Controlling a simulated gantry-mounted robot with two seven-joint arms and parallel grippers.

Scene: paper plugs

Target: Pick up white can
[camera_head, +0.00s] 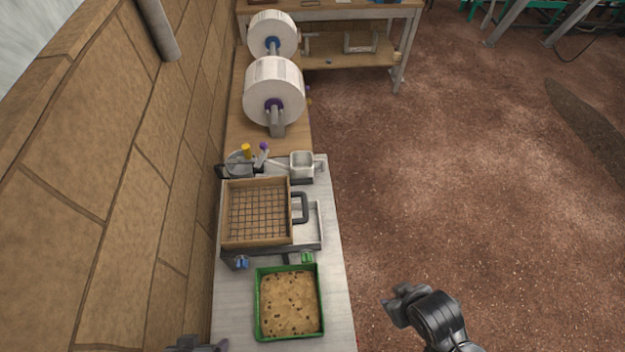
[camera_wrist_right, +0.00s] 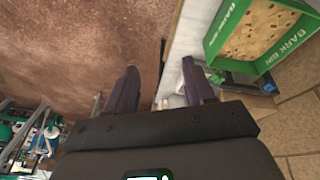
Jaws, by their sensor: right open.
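A white, squarish, open-topped container (camera_head: 302,164), which may be the white can, stands at the far right corner of the metal-topped bench. No clear round white can shows in either view. My right gripper (camera_head: 402,302) is right of the bench over the floor, apart from that container. In the right wrist view my right gripper (camera_wrist_right: 160,66) is open, with no object clearly held. Some small pale items, too small to name, show near its right finger. Only a bit of my left gripper (camera_head: 197,345) shows at the bottom edge; its jaws are not clear.
Two large white rolls (camera_head: 274,92) stand farther back.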

